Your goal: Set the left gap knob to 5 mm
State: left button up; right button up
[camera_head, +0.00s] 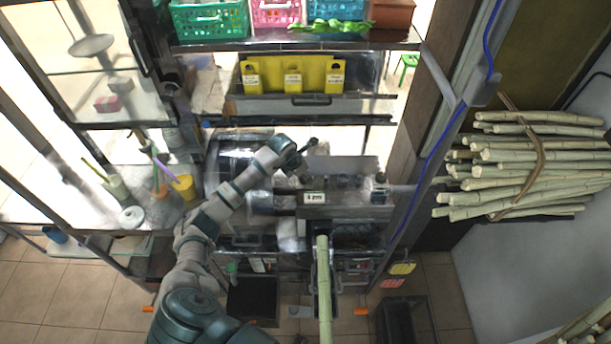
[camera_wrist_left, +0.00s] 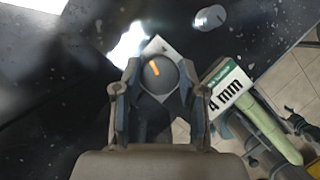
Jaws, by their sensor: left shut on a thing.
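My left gripper (camera_head: 297,154) reaches over the press (camera_head: 345,210) from the left. In the left wrist view its fingers (camera_wrist_left: 156,95) are shut on a dark round knob (camera_wrist_left: 153,75). The knob has an orange pointer line and a pale plate corner shows behind it. A white and green card (camera_wrist_left: 228,85) beside the gripper reads 4 mm. The card also shows small on the press front in the head view (camera_head: 314,197). The knob is hidden or too small to make out in the head view. My right gripper is not in view.
A grey cylindrical knob (camera_wrist_left: 210,18) stands apart on the dark panel. Bundled canes (camera_head: 530,165) lie on the right rack. Yellow holders (camera_head: 292,77) and coloured baskets (camera_head: 210,18) sit on shelves behind.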

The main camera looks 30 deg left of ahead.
pick_arm(q)
jog(key=shift+s+f, duration=0.25)
jog(key=shift+f, duration=0.25)
dwell(0.4)
jog(key=o, duration=1.1)
jog(key=shift+o, duration=0.2)
jog(key=shift+w+a+r, duration=0.15)
jog(key=shift+a, duration=0.05)
jog(key=v, duration=1.1)
jog(key=shift+a+r, duration=0.2)
jog(key=shift+r, duration=0.2)
